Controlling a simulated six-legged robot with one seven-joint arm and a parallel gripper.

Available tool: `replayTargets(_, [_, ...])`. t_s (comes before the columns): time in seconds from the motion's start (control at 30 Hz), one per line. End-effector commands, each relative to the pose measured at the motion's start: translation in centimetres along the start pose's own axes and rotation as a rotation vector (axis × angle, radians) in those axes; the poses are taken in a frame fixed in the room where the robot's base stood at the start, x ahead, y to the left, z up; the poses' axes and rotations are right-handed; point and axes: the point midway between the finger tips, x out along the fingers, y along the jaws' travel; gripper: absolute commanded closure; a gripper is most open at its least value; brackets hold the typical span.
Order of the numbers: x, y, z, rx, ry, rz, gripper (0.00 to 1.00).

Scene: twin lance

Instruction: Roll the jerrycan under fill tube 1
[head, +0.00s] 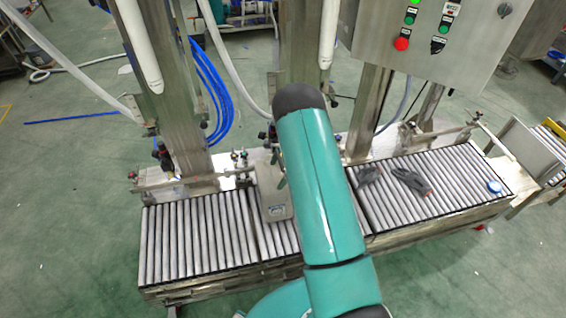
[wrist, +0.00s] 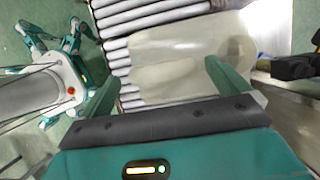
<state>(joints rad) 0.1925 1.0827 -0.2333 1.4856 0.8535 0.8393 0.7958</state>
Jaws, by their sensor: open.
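The pale jerrycan (head: 276,203) stands on the roller conveyor (head: 190,240), left of my teal arm, which partly hides it in the head view. In the wrist view the translucent jerrycan (wrist: 180,50) fills the upper middle, over the rollers. My gripper (wrist: 167,87) is open at its near side. One teal finger overlaps the jerrycan's right part and the other is near its lower left. I cannot tell whether either touches. Two white fill tubes hang above, one at left (head: 141,45) and one at right (head: 328,35); I see no numbers on them.
Dark gloves (head: 412,180) and a blue cap (head: 494,187) lie on the right rollers. Steel columns (head: 175,110) and a guide rail stand behind the conveyor. A control box (head: 440,38) is at upper right. The left rollers are clear.

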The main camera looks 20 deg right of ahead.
Motion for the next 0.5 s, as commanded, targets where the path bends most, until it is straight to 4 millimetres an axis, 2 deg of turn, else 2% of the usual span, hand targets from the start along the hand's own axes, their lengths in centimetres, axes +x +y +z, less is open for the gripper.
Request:
replayTargets(0.03, [1.0, 0.0, 0.1, 0.000, -0.001, 0.002, 0.00])
replayTargets(0.2, [3.1, -0.2, 0.1, -0.002, 0.000, 0.001, 0.00])
replayTargets(0.5, [4.0, -0.2, 0.1, -0.001, -0.001, 0.000, 0.00])
